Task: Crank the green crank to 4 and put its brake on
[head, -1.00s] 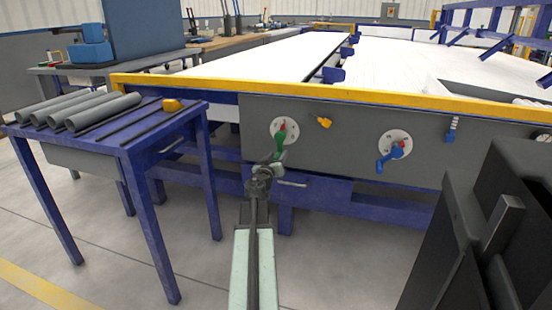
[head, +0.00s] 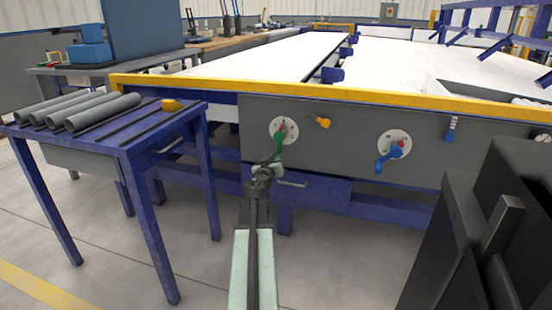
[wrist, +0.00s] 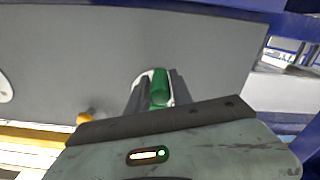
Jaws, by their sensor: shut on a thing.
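The green crank (head: 278,146) hangs downward from a white round dial (head: 291,126) on the grey front panel, a red mark near the dial's middle. My gripper (head: 268,170) is at the crank's lower end and shut on its handle. The wrist view shows the green handle (wrist: 159,88) between the two grey jaws. The dial's numbers are too small to read. A yellow-orange lever (head: 320,121) sits on the panel just right of the green crank's dial, tilted; I cannot tell whether it is the brake or how it is set.
A blue crank (head: 389,158) on its own dial and a blue lever (head: 452,130) are farther right on the panel. A blue side table (head: 150,140) with several grey pipes (head: 102,112) stands at the left.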

